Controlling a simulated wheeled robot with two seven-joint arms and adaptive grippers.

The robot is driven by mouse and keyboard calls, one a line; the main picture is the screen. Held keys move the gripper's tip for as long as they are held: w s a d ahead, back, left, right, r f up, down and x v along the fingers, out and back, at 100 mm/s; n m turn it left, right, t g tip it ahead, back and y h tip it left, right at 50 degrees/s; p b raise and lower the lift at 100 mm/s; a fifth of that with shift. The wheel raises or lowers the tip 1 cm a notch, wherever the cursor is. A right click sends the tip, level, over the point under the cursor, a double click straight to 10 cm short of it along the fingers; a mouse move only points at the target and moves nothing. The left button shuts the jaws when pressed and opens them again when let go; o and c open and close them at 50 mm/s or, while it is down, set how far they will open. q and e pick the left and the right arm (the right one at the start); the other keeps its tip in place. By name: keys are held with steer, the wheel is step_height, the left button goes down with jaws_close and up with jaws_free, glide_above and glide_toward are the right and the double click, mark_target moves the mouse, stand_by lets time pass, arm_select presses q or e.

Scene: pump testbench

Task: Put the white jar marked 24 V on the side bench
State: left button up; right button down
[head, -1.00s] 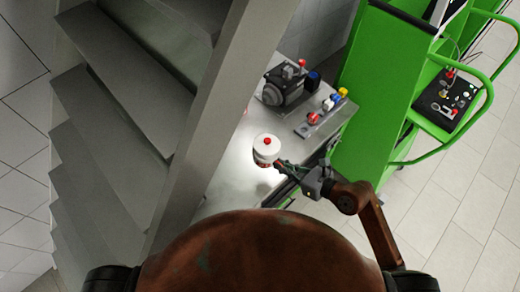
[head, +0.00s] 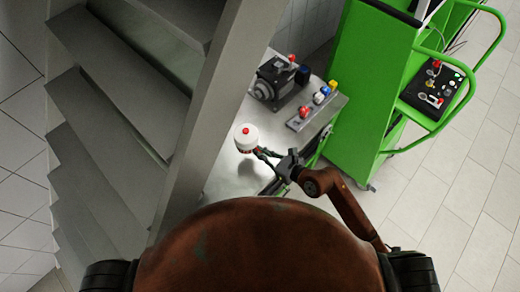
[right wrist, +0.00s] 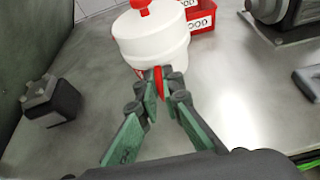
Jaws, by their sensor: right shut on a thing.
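The white jar (head: 246,139) with a red knob on top is in my right gripper (head: 262,154), over the metal bench (head: 222,182). In the right wrist view the jar (right wrist: 153,42) is at the top middle, looking nearly upright. The green-sided fingers of my right gripper (right wrist: 160,88) are shut on a red part at its near side. No 24 V mark is readable. I cannot tell whether the jar's bottom touches the bench. My left gripper is not in view.
A dark pump (head: 274,82) and a strip with coloured knobs (head: 314,108) stand farther back on the bench. A red bin (right wrist: 201,14) is behind the jar; a dark block (right wrist: 50,102) lies left. A grey post (head: 205,110) stands left, a green cart (head: 365,85) right.

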steer(key=w+f+b, duration=0.1)
steer(key=w+f, duration=0.4)
steer(key=f, duration=0.1)
steer(key=shift+w, duration=0.35)
step_height(320, 180, down, 3)
steer(key=shift+w+f+b, duration=0.1)
steer(key=shift+b, duration=0.55)
steer(key=c, duration=2.5)
jaws_free()
steer(key=shift+f, duration=0.25)
steer(key=shift+c, duration=0.2)
steer(key=o, duration=0.4)
steer(key=shift+o, duration=0.2)
